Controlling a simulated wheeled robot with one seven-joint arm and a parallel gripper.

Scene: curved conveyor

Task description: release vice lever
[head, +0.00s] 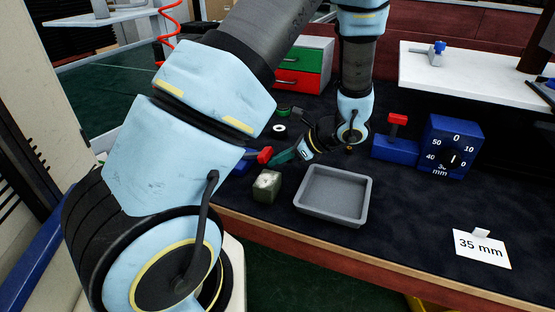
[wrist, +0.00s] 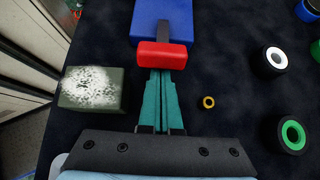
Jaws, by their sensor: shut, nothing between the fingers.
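A red lever handle (wrist: 162,56) on a dark stem stands on a blue base (wrist: 163,16) at the top of the wrist view. My gripper (wrist: 162,78) has teal fingers, shut together and empty. Their tips are right at the near side of the red handle; I cannot tell whether they touch it. My gripper shows in the head view (head: 282,157) too, low over the table. A second blue device (head: 395,148) with a red handle (head: 397,119) stands further right.
A green block with a white speckled top (head: 266,186) sits close by, left of the fingers in the wrist view. A grey tray (head: 333,222) is to the right. A blue dial box (head: 452,145) and a "35 mm" card (head: 481,248) stand beyond. Several rings lie at the wrist view's right.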

